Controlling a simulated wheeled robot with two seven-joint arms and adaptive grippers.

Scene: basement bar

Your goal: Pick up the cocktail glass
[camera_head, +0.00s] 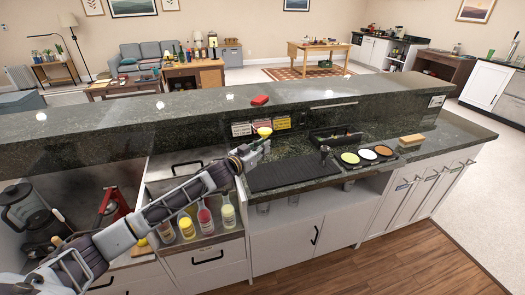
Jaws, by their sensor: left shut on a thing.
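The cocktail glass (264,131) shows as a small yellow bowl shape just above the fingertips of my left gripper. Its stem and base are hidden or too small to make out. My left gripper (262,147) is shut on it, over the back of the dark counter near the raised ledge. My left arm reaches in from the lower left, across the bottle rack. My right gripper is not in view.
A black bar mat (293,173) lies right of the gripper. Beyond it are a black caddy (335,138), a three-section rimmer tray (367,158) and a wooden-backed block (411,141). A red object (260,100) sits on the ledge (190,108). Several bottles (205,219) stand below the arm.

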